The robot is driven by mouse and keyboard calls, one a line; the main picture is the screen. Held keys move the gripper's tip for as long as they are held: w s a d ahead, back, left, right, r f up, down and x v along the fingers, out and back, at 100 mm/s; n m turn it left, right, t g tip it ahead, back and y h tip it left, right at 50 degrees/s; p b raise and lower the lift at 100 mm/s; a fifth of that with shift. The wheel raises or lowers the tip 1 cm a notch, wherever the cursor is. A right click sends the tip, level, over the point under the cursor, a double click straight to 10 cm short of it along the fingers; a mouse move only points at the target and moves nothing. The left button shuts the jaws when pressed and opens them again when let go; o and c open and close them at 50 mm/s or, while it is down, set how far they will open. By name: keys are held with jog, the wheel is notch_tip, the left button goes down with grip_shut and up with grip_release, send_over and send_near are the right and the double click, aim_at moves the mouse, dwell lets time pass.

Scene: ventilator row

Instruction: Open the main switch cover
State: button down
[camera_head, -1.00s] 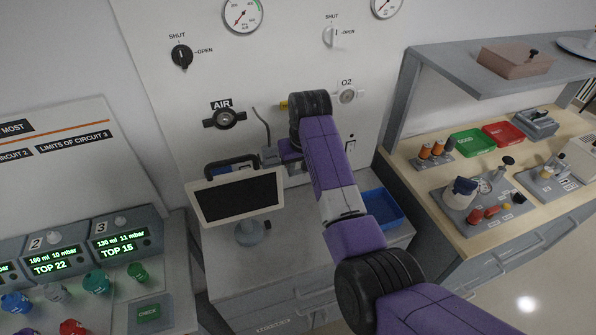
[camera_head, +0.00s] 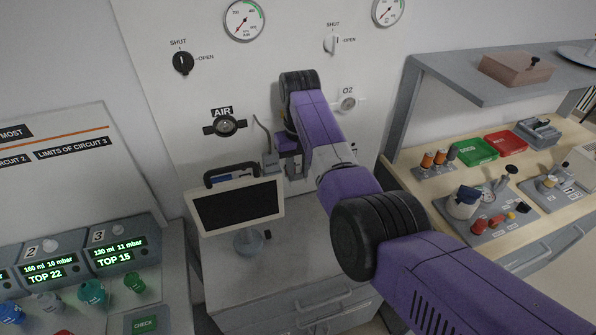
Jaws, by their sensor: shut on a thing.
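My gripper (camera_head: 287,158) is at the lower part of the white wall panel (camera_head: 190,95), just right of the grey cable plug (camera_head: 269,160). My purple arm reaches it from the lower right and covers much of the view. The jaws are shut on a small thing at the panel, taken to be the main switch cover. The fingertips and most of that cover are hidden or too small to make out, so I cannot tell how far it stands open.
A monitor (camera_head: 238,206) stands on the grey cabinet left of my gripper. The AIR outlet (camera_head: 226,125) and O2 outlet (camera_head: 348,103) are on the panel. A bench (camera_head: 447,203) with trays and parts is at right, under a shelf (camera_head: 460,75). Circuit units (camera_head: 125,250) are at left.

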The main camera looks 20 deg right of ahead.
aim_at(299, 174)
jog(key=c, duration=1.2)
grip_release()
jog(key=shift+o, duration=0.2)
jog(key=shift+s+r+b, duration=0.15)
jog(key=shift+r+b, duration=0.7)
jog(key=shift+r, duration=3)
